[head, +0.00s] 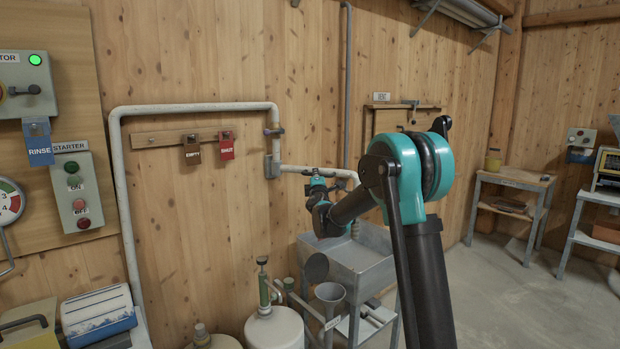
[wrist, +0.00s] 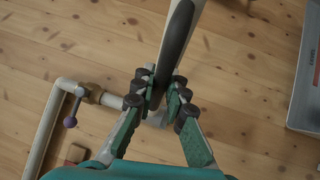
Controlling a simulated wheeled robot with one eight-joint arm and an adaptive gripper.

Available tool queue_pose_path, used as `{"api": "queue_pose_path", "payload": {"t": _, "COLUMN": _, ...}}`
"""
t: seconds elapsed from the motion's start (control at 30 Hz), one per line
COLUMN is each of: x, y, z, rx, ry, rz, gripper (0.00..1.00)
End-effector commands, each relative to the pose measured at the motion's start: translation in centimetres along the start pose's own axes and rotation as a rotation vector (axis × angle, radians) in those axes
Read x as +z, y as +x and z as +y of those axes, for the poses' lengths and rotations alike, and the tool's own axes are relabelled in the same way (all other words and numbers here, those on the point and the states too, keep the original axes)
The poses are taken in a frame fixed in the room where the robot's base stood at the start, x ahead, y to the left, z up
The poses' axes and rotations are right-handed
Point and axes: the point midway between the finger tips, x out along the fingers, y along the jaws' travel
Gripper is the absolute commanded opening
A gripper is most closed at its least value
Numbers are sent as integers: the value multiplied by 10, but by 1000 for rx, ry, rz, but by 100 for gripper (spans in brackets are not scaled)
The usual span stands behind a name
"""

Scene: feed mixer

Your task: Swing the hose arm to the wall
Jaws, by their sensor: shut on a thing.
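The hose arm (head: 292,168) is a white pipe running right from a grey joint (head: 271,166) on the wooden wall (head: 230,80), its bent end near the sink. My gripper (head: 316,180) is at its middle, partly hidden by my own arm. In the wrist view, my gripper (wrist: 161,97) is shut on the dark grip of the hose arm (wrist: 176,42), a finger on each side. The pale pipe continues past the grip at the top of that view. The hose arm's exact angle to the wall is hard to tell.
A grey metal sink (head: 375,250) stands below my gripper. EMPTY (head: 193,153) and SHUT (head: 226,150) tags hang on a wall board. A white tank (head: 273,330) stands at the front.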

Motion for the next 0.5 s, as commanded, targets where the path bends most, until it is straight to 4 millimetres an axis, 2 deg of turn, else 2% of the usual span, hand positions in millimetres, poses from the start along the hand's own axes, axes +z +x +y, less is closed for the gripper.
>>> {"api": "queue_pose_path", "payload": {"t": 0.43, "x": 3, "y": 2, "z": -1, "rx": 0, "ry": 1, "rz": 3, "gripper": 0}}
{"api": "queue_pose_path", "payload": {"t": 0.47, "x": 3, "y": 2, "z": -1, "rx": 1, "ry": 1, "rz": 3, "gripper": 15}}
{"api": "queue_pose_path", "payload": {"t": 0.5, "x": 3, "y": 2, "z": -1, "rx": 1, "ry": 1, "rz": 3, "gripper": 20}}
